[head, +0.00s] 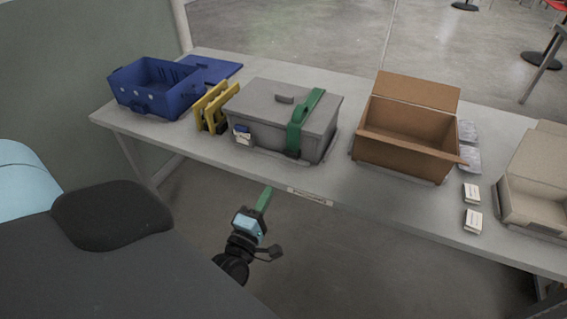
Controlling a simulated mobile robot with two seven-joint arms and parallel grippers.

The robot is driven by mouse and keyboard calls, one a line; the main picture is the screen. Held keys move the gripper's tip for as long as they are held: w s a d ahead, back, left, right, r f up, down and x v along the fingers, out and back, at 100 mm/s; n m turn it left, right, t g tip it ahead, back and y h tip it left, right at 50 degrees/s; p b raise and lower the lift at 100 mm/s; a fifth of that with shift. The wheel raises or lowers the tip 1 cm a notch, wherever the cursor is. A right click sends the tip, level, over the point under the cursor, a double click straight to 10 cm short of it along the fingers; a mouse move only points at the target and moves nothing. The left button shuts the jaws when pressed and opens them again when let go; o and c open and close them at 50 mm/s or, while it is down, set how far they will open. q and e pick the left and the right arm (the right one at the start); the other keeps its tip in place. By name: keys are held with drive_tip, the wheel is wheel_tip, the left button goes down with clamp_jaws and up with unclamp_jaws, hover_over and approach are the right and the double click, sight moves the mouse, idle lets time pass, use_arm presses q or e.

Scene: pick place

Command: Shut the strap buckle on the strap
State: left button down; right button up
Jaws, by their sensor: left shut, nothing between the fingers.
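A green strap (304,108) runs over the lid and down the front of a grey lidded box (265,130) on the table. A small dark piece (292,153) at the strap's lower front end may be the buckle. It is too small to tell whether it is open or shut. My left gripper (264,199) is in front of the table's near edge, below and apart from the box. Its green fingers are shut with nothing between them. My right gripper is not in view.
On the table (330,190) are a blue crate (150,92), yellow stands (211,108), an open cardboard box (405,140), a beige box (535,185) and small white packs (472,220). A small label item (242,135) is by the grey box's front left. The strip before the boxes is mostly clear.

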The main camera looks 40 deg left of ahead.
use_arm(q)
drive_tip(key=p+x, duration=0.1)
drive_tip(key=x, duration=0.9)
drive_tip(key=shift+w, duration=0.3)
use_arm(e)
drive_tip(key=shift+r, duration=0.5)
use_arm(q)
drive_tip(key=shift+r, duration=0.1)
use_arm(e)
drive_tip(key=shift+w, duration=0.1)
